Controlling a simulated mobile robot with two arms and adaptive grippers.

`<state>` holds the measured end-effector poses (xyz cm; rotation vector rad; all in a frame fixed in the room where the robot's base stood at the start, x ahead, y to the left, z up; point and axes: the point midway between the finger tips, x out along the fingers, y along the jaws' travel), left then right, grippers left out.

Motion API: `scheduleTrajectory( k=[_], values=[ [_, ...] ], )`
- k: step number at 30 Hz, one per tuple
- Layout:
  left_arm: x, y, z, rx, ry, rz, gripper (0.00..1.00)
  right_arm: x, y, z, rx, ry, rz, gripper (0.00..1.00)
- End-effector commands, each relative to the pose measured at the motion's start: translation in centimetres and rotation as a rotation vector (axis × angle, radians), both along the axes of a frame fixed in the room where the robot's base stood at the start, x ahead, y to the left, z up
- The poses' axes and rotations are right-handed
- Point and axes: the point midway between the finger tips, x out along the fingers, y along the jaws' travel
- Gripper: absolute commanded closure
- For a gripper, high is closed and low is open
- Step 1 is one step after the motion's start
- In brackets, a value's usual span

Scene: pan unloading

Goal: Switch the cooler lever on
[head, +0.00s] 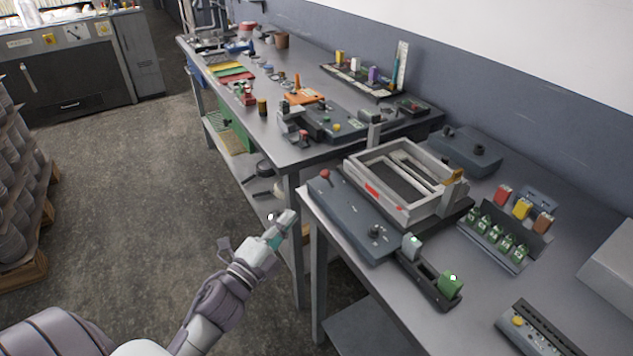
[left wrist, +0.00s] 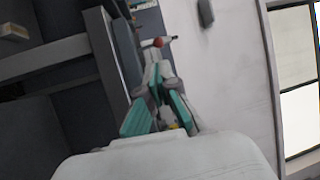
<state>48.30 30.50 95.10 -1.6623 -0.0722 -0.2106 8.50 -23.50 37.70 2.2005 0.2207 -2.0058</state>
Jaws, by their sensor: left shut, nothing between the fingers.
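My left gripper (head: 285,221) is shut and empty. It is beside the front edge of the near table, left of the dark control panel (head: 345,212). A red knob (head: 325,175) sits at the panel's far left end, and a small dark knob or lever (head: 376,232) at its near end. I cannot tell for sure which one is the cooler lever. In the left wrist view the closed teal-and-grey fingers (left wrist: 157,72) point towards a red knob (left wrist: 158,43), with no clear contact. My right gripper is out of view.
A grey frame box (head: 400,215) stands behind the panel. A black holder with a green block (head: 449,286) and a rack of green-topped items (head: 497,240) lie to the right. The far table (head: 290,150) is cluttered. Open floor (head: 130,190) lies left of the tables.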

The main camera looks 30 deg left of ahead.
Motion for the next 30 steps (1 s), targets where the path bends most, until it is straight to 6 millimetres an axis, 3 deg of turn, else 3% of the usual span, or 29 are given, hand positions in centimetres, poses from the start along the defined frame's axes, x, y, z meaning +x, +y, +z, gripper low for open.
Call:
scheduleTrajectory(
  k=[9,15,21,30],
  values=[
    [6.8,-0.6,1.7,0.000,-0.003,-0.001,1.00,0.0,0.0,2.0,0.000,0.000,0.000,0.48],
    [10.0,-0.8,2.1,0.000,-0.001,0.000,1.00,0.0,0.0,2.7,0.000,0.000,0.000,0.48],
    [11.3,-0.9,2.2,0.000,-0.001,0.000,1.00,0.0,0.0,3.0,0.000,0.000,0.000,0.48],
    [11.4,-0.9,2.1,-0.001,0.000,0.000,1.00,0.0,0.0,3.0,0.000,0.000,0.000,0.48]
  ],
)
